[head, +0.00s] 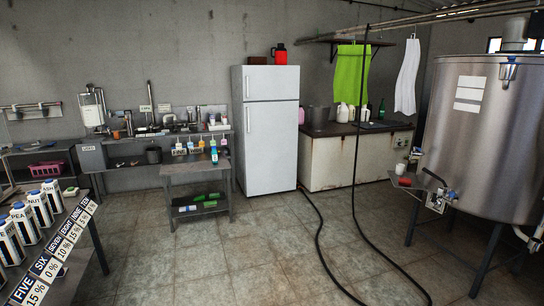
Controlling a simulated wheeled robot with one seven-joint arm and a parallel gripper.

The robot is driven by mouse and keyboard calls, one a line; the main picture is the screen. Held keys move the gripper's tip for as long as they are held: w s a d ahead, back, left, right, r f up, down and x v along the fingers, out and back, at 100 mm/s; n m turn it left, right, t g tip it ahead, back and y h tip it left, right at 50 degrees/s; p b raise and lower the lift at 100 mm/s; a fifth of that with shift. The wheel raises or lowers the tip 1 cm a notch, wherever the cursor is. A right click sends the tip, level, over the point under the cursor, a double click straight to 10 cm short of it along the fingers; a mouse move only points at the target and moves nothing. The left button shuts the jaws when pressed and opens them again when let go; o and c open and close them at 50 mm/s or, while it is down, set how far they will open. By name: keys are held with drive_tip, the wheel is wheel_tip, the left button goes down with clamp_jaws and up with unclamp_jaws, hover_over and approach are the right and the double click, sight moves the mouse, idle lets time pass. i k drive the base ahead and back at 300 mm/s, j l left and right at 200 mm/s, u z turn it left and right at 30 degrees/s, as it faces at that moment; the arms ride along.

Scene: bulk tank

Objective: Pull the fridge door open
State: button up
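The white fridge (271,130) stands upright against the back wall, near the middle of the head view. It has a small upper door (272,84) and a taller lower door (272,150). Both doors look shut. A vertical handle (247,88) runs along the left edge of the upper door, and another handle (247,119) along the left edge of the lower door. My gripper does not show in the head view, and nothing touches the fridge.
A small metal table (194,166) with bottles stands just left of the fridge, close to its handle side. A white counter (350,160) stands right of it. A dark hose (318,235) crosses the floor. A steel tank (480,140) stands right. The tiled floor before the fridge is mostly clear.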

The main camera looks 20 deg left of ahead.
sight(270, 128)
drive_tip(key=i+u, duration=0.1)
drive_tip(key=u, duration=0.45)
drive_tip(key=i, duration=5.8)
drive_tip(key=i+j+z, duration=0.15)
drive_tip(key=i, duration=0.3)
drive_tip(key=i+j+z, duration=0.1)
drive_tip(key=i, duration=0.4)
drive_tip(key=i+j+z, duration=0.15)
drive_tip(key=i, duration=0.3)
